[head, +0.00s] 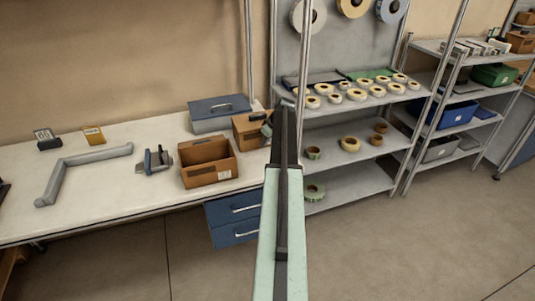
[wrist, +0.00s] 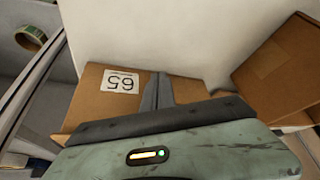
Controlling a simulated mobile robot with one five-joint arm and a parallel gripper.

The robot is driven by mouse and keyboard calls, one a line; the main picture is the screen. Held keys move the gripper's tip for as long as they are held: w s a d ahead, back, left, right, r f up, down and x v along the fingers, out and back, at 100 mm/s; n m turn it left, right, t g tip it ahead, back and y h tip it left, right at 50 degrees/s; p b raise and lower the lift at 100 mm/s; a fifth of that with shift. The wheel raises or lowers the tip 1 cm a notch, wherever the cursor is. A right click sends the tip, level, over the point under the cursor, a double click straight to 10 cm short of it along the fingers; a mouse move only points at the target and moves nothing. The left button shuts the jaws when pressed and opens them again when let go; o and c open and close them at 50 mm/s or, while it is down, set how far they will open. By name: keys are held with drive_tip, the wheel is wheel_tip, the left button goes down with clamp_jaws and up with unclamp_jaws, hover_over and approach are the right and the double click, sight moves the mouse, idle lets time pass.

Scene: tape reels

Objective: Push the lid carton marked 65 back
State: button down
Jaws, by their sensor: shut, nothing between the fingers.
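The carton marked 65 (wrist: 98,96) is brown cardboard with a white label, which shows upside down in the wrist view. In the head view a brown carton (head: 246,132), which looks like the same one, stands near the right end of the white table, partly hidden behind my arm. My gripper (wrist: 158,90) is shut and empty, its fingertips over the carton's labelled side, just beside the label. In the head view my gripper (head: 267,128) is small and dark at the carton's right part. I cannot tell whether the fingertips touch the carton.
An open brown carton (head: 208,170) stands in front and to the left; a blue-grey box (head: 220,112) stands behind. A metal shelf (head: 345,102) with tape reels is close on the right. A tape dispenser (head: 155,160) and a grey bar (head: 85,168) lie farther left.

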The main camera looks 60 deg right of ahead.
drive_tip(key=shift+w+d, duration=0.4)
drive_tip(key=shift+w, duration=0.15)
drive_tip(key=shift+s+a, duration=0.65)
drive_tip(key=shift+s, duration=0.2)
drive_tip(key=shift+s+a, duration=0.65)
drive_tip(key=shift+s, duration=0.2)
wheel_tip(320, 180, up, 10)
drive_tip(key=p, duration=1)
